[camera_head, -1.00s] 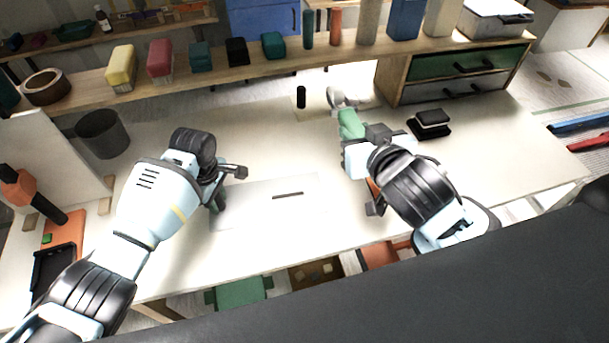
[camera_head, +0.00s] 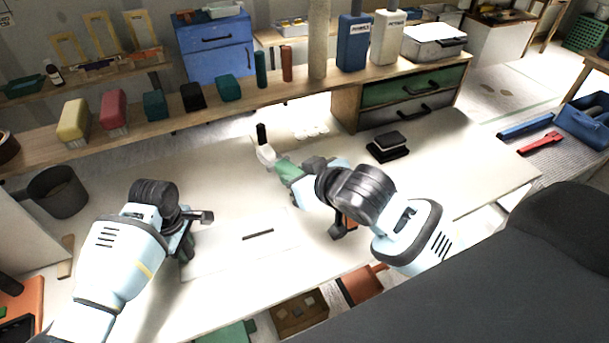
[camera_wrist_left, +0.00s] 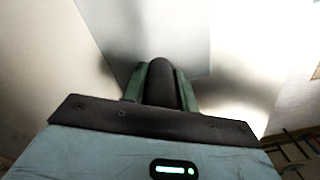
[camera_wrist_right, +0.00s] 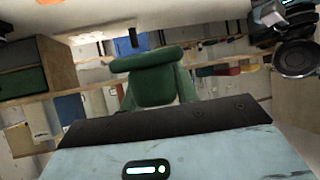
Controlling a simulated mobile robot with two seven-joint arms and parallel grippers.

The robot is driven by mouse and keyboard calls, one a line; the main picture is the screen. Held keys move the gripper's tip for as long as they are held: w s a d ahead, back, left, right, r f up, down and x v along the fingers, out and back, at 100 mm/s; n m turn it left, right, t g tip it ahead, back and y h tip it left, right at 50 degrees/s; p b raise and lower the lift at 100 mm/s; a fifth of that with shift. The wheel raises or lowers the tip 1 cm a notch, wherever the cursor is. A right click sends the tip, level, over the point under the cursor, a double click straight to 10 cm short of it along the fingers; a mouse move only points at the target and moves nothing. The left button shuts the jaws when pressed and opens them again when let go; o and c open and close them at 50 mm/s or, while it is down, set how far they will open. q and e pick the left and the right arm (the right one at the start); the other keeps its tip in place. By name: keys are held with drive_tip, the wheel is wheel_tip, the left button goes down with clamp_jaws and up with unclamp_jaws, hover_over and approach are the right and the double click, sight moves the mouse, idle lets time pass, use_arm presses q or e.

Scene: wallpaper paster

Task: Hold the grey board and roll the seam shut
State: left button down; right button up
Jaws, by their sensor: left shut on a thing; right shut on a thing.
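The pale grey board (camera_head: 225,255) lies flat on the bench, with a short dark slit (camera_head: 258,234) on it. My left gripper (camera_head: 187,243) is at the board's left end. In the left wrist view its green fingers (camera_wrist_left: 160,82) are shut on a dark rounded piece (camera_wrist_left: 160,70) over the grey board (camera_wrist_left: 170,30); whether the piece is fixed to the board is unclear. My right gripper (camera_head: 305,178) is shut on a green-handled tool (camera_head: 288,170) with a pale end (camera_head: 266,153), held behind the board. The right wrist view shows the green handle (camera_wrist_right: 155,85).
A small black cylinder (camera_head: 262,133) shows just behind the tool's pale end. A black pad (camera_head: 388,146) lies to the right, in front of a drawer unit (camera_head: 405,100). A dark cup (camera_head: 58,190) stands at the left. A shelf (camera_head: 150,128) with several blocks runs behind.

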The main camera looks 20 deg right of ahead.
drive_tip(key=shift+w+a+f+n+g+y, duration=0.15)
drive_tip(key=shift+w+a+n+g+y, duration=0.2)
drive_tip(key=shift+a+n+g, duration=1.05)
drive_tip(key=shift+w+a+f+n+g+y, duration=0.2)
drive_tip(key=shift+w+a+n+g, duration=0.25)
drive_tip(key=shift+n+g, duration=1.95)
drive_tip(key=shift+w+a+f+n+g+y, duration=0.1)
drive_tip(key=shift+w+a+n+g+y, duration=0.3)
drive_tip(key=shift+a+n+g, duration=1.35)
drive_tip(key=shift+d+n+t, duration=0.45)
drive_tip(key=shift+d+n, duration=0.2)
drive_tip(key=shift+d, duration=0.25)
wheel_tip(320, 180, down, 6)
drive_tip(key=shift+f, duration=0.2)
drive_tip(key=shift+f, duration=1.45)
drive_tip(key=shift+d, duration=3.85)
drive_tip(key=shift+s+a, duration=0.1)
drive_tip(key=shift+a, duration=1.9)
